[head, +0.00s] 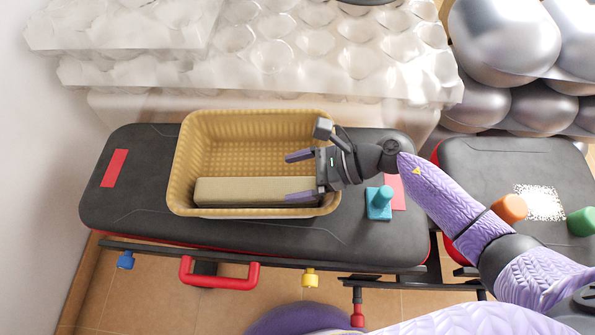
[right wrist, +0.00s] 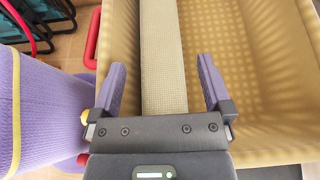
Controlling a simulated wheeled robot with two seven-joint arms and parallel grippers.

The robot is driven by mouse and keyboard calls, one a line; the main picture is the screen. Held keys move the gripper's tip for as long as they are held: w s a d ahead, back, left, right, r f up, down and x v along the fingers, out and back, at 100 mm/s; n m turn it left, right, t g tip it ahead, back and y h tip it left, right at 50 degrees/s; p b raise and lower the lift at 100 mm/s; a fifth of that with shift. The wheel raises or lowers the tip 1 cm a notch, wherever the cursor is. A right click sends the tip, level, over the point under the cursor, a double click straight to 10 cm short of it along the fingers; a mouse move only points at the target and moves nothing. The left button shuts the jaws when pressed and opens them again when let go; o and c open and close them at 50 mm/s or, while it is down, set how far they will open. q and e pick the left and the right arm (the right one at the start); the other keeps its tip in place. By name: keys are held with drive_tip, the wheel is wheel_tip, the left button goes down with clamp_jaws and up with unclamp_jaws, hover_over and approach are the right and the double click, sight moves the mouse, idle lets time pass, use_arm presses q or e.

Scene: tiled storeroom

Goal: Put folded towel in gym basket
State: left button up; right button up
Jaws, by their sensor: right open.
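The tan gym basket (head: 185,150) stands on the black bench, its open top facing up. The folded towel (head: 240,190), a long beige block, lies inside along the near wall; it also shows in the right wrist view (right wrist: 163,60). My right gripper (head: 293,177) is open and empty over the right end of the basket, its purple fingers pointing left. In the right wrist view the towel lies between and beyond the spread fingertips (right wrist: 160,72); I cannot tell whether they touch it. My left gripper is not in view.
The black bench (head: 130,200) has a red handle (head: 220,275) at its front. Another black bench (head: 510,160) holds an orange peg (head: 509,208) and a green one (head: 582,221). Large padded stacks stand behind.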

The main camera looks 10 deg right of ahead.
wheel_tip(320, 180, up, 2)
drive_tip(key=shift+r+p, duration=0.1)
drive_tip(key=shift+p, duration=0.65)
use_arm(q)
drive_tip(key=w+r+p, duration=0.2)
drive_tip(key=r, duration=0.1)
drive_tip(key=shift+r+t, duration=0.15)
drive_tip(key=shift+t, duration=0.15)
use_arm(e)
drive_tip(key=f+v, duration=0.1)
drive_tip(key=v, duration=1)
drive_tip(key=shift+d+r, duration=0.15)
drive_tip(key=shift+d, duration=0.35)
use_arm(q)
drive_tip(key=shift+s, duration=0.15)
use_arm(e)
drive_tip(key=shift+s, duration=0.1)
